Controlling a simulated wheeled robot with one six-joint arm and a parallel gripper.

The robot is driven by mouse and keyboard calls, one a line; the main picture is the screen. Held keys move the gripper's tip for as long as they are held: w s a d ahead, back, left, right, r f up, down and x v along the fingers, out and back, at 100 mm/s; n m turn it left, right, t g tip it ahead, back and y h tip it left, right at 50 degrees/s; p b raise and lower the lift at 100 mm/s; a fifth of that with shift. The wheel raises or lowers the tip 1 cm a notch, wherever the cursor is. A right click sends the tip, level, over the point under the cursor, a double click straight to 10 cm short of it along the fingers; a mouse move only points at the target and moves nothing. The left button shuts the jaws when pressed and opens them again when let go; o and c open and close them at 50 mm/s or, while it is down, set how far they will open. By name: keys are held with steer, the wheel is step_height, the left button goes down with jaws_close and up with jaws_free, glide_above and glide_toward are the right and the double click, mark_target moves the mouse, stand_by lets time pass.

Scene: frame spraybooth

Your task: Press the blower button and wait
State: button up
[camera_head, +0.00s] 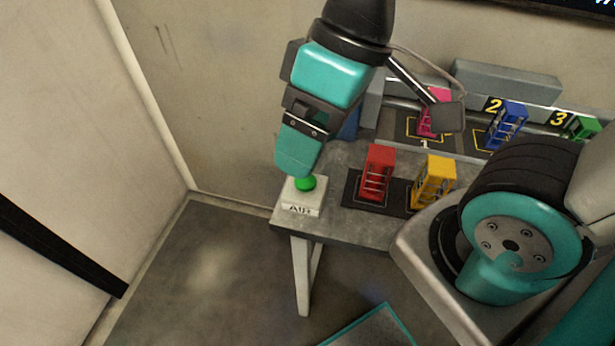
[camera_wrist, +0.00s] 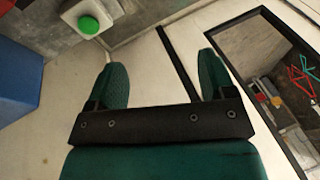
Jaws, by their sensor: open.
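The blower button (camera_head: 305,183) is a green dome on a white box labelled "AIR" (camera_head: 301,204), at the left front corner of the grey table. In the wrist view the green button (camera_wrist: 88,25) shows at the upper left, beyond the tip of the left finger. My gripper (camera_head: 296,165) points down just above and beside the button in the head view. Whether it touches the button I cannot tell. In the wrist view my gripper (camera_wrist: 163,70) has its two teal fingers wide apart with nothing between them.
A red frame (camera_head: 377,173) and a yellow frame (camera_head: 434,183) stand on a dark mat right of the button. Behind them, pink (camera_head: 434,117), blue (camera_head: 507,124) and green (camera_head: 581,128) frames stand at numbered places. A blue object (camera_wrist: 18,80) is at the wrist view's left.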

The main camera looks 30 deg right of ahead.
jaws_close()
stand_by(1.7)
